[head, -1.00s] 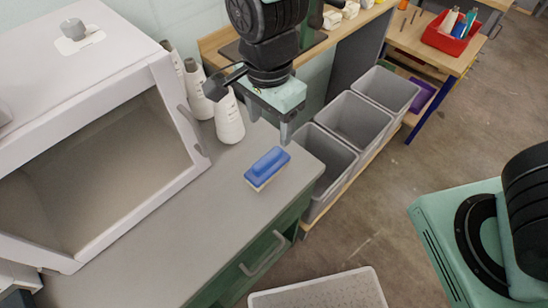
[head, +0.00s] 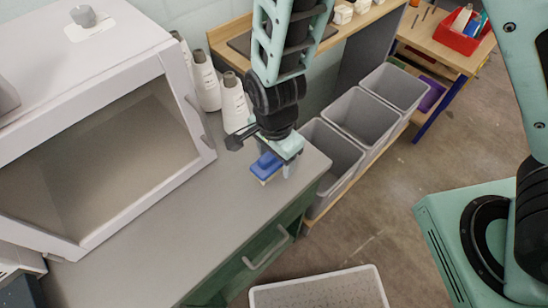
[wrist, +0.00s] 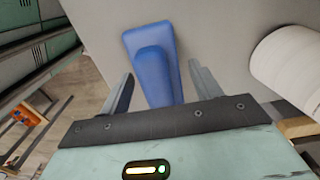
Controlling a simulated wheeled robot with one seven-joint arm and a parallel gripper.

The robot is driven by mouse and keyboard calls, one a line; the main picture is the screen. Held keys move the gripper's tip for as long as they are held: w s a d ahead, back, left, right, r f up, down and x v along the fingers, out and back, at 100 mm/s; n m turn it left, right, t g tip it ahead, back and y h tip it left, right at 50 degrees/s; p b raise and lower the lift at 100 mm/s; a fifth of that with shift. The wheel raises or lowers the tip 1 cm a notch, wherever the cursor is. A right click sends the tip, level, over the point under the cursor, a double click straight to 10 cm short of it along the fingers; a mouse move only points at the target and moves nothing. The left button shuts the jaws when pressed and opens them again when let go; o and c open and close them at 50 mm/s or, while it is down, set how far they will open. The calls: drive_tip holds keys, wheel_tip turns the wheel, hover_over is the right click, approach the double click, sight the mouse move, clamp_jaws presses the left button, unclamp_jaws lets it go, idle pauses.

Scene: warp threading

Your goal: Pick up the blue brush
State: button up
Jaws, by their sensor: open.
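The blue brush (head: 266,166) lies on the grey worktop (head: 215,210), near its right end. It has a blue back with a raised blue grip, and a pale edge shows below. My gripper (head: 276,168) is right above the brush and partly hides it in the head view. In the wrist view the brush (wrist: 153,62) lies between and beyond the two fingers of my gripper (wrist: 158,82). The fingers are apart, with a gap on each side of the grip. I see no contact.
White cone-shaped bottles (head: 235,104) stand behind the gripper; one pale cylinder (wrist: 292,68) is close by in the wrist view. A white cabinet (head: 190,110) with a slanted window stands left. Grey bins (head: 332,148) sit right of the worktop. The worktop's front is clear.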

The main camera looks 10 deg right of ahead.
drive_tip(key=c, duration=1.2)
wheel_tip(320, 180, up, 10)
drive_tip(key=shift+f, duration=0.1)
